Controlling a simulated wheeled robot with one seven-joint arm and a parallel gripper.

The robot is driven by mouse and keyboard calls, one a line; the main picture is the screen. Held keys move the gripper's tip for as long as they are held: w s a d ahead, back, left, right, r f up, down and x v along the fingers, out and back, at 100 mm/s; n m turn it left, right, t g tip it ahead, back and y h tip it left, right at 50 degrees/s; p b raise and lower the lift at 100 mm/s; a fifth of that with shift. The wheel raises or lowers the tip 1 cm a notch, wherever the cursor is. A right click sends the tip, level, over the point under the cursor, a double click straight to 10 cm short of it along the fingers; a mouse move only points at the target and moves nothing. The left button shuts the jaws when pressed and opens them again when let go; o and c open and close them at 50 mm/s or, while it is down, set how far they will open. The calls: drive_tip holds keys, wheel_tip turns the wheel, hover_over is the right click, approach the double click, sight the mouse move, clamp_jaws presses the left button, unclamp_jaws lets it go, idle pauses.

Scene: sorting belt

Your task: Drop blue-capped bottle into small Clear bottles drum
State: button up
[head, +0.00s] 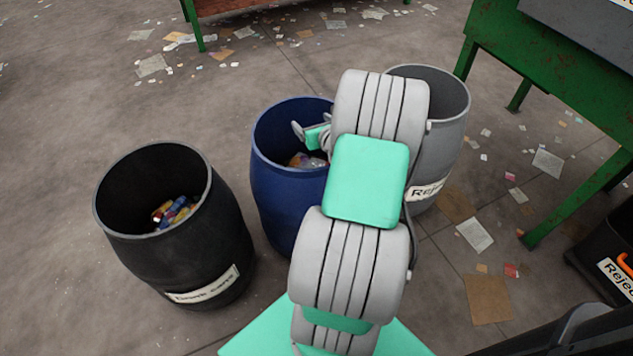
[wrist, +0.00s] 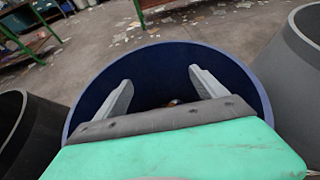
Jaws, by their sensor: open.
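The blue drum (head: 277,200) stands in the middle of the head view, partly hidden by my arm. No label on it is in sight. Clear and brownish items (head: 306,160) lie inside it. I cannot tell whether a blue-capped bottle is among them. My gripper (head: 305,131) is at the drum's mouth, partly hidden by my wrist. In the wrist view my gripper (wrist: 160,77) has its two fingers wide apart with nothing between them, over the mouth of the blue drum (wrist: 258,80). A small part of the contents shows low between the fingers.
A black drum (head: 135,255) labelled for drink cans, holding several cans, stands left. A grey drum (head: 447,150) with a partly hidden "Reject" label stands right, close to the blue one. Green-framed structures (head: 560,75) stand beyond. Paper scraps litter the floor.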

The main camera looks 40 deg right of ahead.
drive_tip(key=p+v, duration=0.2)
drive_tip(key=v, duration=0.5)
drive_tip(key=shift+s, duration=0.4)
drive_tip(key=shift+a+r, duration=0.2)
